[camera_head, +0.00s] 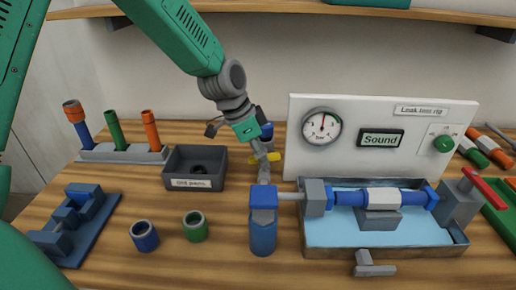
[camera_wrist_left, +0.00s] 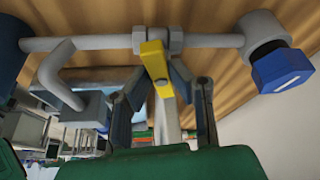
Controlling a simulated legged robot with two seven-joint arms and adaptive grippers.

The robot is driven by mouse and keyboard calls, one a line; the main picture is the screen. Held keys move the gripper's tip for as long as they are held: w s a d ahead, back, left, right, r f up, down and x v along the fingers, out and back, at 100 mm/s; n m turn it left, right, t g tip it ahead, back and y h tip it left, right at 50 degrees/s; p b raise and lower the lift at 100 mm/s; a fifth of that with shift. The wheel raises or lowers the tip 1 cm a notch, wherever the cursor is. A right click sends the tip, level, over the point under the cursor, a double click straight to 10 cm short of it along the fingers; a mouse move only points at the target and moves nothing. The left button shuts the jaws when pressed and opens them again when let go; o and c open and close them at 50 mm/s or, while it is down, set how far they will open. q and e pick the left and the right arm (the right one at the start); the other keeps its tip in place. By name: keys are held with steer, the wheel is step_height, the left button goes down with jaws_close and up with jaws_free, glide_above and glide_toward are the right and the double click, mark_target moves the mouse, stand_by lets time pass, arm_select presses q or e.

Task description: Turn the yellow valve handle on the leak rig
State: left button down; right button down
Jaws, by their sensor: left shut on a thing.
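The yellow valve handle (camera_head: 275,156) shows in the head view as a small yellow piece at the tip of my left gripper (camera_head: 264,152), behind the blue upright cylinder (camera_head: 263,235). In the left wrist view the yellow handle (camera_wrist_left: 155,62) crosses a grey pipe fitting, and my left gripper's fingers (camera_wrist_left: 158,85) stand on either side of its lower part, shut on it. The gripper hides part of the handle in the head view. The white leak rig panel (camera_head: 380,105) stands to the right, with a gauge and a "Sound" display. My right gripper is not in view.
A water tray (camera_head: 390,252) holds a blue pipe piece in front of the panel. A dark parts bin (camera_head: 190,180) sits left of the gripper. A shelf (camera_head: 290,8) runs above.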

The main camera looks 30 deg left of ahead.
arm_select(q)
steer(key=n+p, duration=0.1)
steer(key=n+y+p, duration=0.1)
steer(key=n, duration=0.1)
steer(key=r+n+t+p, duration=0.1)
steer(key=shift+w+d+n+y+p, duration=0.2)
steer(key=shift+d+n+y+p, duration=0.05)
steer(key=shift+n+y+p, duration=0.1)
steer(key=n+y+p, duration=0.1)
steer(key=n+p, duration=0.2)
steer(key=shift+d+n, duration=0.15)
steer(key=shift+n, duration=0.2)
steer(key=n+y+p, duration=0.1)
steer(key=n+p, duration=0.2)
steer(key=shift+w+y, duration=0.1)
steer(key=shift+y, duration=0.25)
steer(key=shift+d+f+n+y+p, duration=0.15)
steer(key=shift+n+y+p, duration=0.35)
steer(key=shift+n+p, duration=1.15)
steer(key=shift+n, duration=0.35)
steer(key=shift+w, duration=0.1)
steer(key=c, duration=1.5)
jaws_free()
steer(key=shift+f, duration=0.15)
